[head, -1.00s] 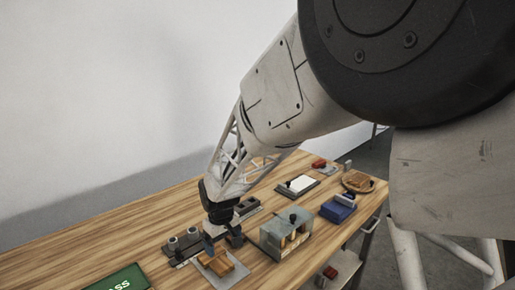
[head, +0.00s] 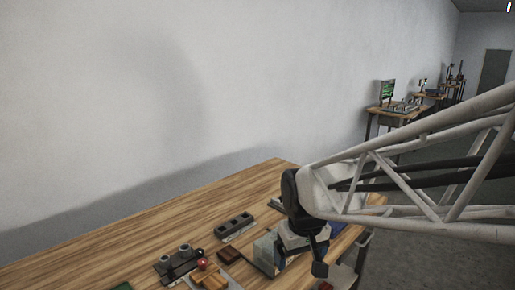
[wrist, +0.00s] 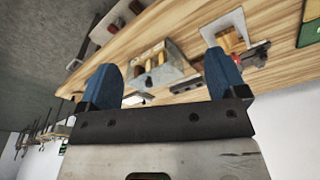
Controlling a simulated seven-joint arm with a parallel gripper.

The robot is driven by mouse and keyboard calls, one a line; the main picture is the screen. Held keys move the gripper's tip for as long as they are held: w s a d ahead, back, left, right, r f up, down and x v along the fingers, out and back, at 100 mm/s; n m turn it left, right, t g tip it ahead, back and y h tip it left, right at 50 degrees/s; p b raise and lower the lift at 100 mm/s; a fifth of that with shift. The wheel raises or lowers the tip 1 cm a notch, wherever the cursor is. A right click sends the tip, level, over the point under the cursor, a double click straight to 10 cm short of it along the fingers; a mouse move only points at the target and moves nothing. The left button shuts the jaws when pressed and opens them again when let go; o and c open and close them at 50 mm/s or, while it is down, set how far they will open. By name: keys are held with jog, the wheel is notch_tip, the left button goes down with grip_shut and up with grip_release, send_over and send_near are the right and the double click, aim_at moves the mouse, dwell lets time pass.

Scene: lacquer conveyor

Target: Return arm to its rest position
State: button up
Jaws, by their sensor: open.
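My gripper (head: 300,262) is in the head view, held above the right part of the wooden table. It also shows in the wrist view (wrist: 163,82), where its two blue fingers are wide apart with nothing between them. The arm reaches in from the right of the head view. The gripper partly hides a grey box-like fixture (head: 264,252) in the head view. In the wrist view that fixture (wrist: 150,82) shows beyond the fingers with orange-brown pieces in it.
The wooden table (head: 200,204) has clear room at its back left. A two-knob fixture (head: 176,264), a slotted dark tray (head: 234,226), a brown block (head: 228,255) and orange-brown pieces (head: 209,280) stand at the front. Another workbench (head: 388,116) is far right.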

jog(key=s+d+r+m, duration=0.1)
jog(key=s+d+m, duration=0.1)
jog(key=s+d, duration=0.2)
jog(key=s+d+r+m+t, duration=0.1)
jog(key=s+d, duration=0.4)
jog(key=s, duration=0.6)
jog(key=shift+r+m, duration=0.2)
jog(key=shift+m, duration=0.2)
jog(key=shift+w, duration=0.1)
dwell(1.0)
